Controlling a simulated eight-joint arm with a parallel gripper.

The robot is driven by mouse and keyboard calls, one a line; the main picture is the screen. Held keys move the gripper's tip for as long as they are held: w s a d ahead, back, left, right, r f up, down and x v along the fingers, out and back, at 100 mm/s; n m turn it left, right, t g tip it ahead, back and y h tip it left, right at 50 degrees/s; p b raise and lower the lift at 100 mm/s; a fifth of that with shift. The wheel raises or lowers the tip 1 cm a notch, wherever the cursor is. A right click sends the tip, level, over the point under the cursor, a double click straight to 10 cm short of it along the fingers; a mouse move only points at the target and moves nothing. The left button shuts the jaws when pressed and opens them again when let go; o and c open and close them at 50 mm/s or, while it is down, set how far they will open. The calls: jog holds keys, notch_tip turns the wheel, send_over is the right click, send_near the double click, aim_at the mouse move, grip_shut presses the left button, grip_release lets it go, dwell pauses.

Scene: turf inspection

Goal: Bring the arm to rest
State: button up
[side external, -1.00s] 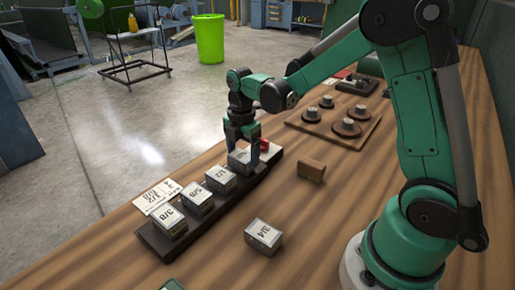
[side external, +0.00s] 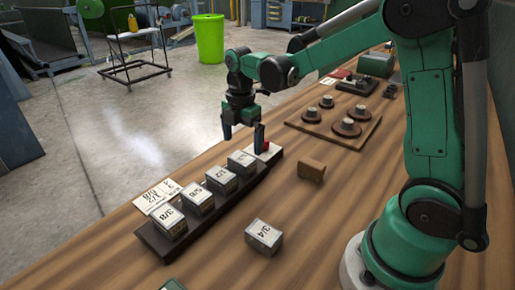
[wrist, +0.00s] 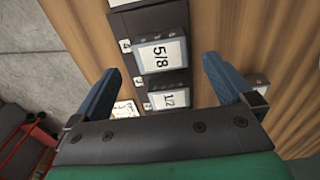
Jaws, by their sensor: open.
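My gripper (side external: 243,135) is open and empty, raised above the far end of a dark rack (side external: 152,240) and pointing down. Its blue fingers also show in the wrist view (wrist: 161,64), spread wide. The rack holds a row of grey blocks: 3/8 (side external: 170,223) at the near end, then 5/8 (side external: 197,200), 1/2 (side external: 221,180), and a far block (side external: 241,163) just below the gripper. The wrist view shows the 5/8 (wrist: 160,54) and 1/2 (wrist: 168,97) blocks. No block is between the fingers.
A loose 3/4 block (side external: 263,237) and a brown wooden block (side external: 311,170) lie on the wooden bench (side external: 330,225). A card (side external: 158,194) lies left of the rack. A small red thing (side external: 265,146) is near the right finger. A board (side external: 360,140) with round pieces lies farther back.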

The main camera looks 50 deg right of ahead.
jog(key=shift+r, duration=0.65)
jog(key=s+a+r+m+t, duration=0.2)
jog(key=s+m+t, duration=0.1)
jog(key=m, duration=0.6)
jog(key=s+a+r+m+t, duration=0.1)
jog(key=s+a+m+t, duration=0.2)
jog(key=m, duration=0.6)
jog(key=s+t, duration=0.1)
jog(key=s, duration=0.1)
jog(key=shift+s+a+r, duration=0.35)
jog(key=shift+s, duration=0.05)
